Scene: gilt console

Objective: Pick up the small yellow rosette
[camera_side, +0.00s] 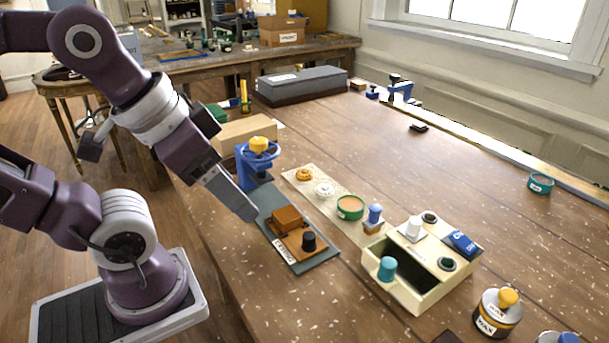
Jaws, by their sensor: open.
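The small yellow rosette (304,174), orange-yellow in colour, lies at the far left end of a cream mat (291,178). A white rosette (324,189) lies just in front of it on the same mat. My gripper (250,214) is seen side-on, pointing down to the right, left of the mat and apart from the yellow rosette. It is open, with nothing visible in it. The gap between its fingers is hidden from this side. The yellow rosette is in full view.
A blue clamp with a yellow knob (260,145) stands close behind my gripper. A grey-green board (319,262) with brown blocks lies in front. A green-rimmed dish (350,207) and cream box (431,292) stand to the right. The table's far right side is mostly free.

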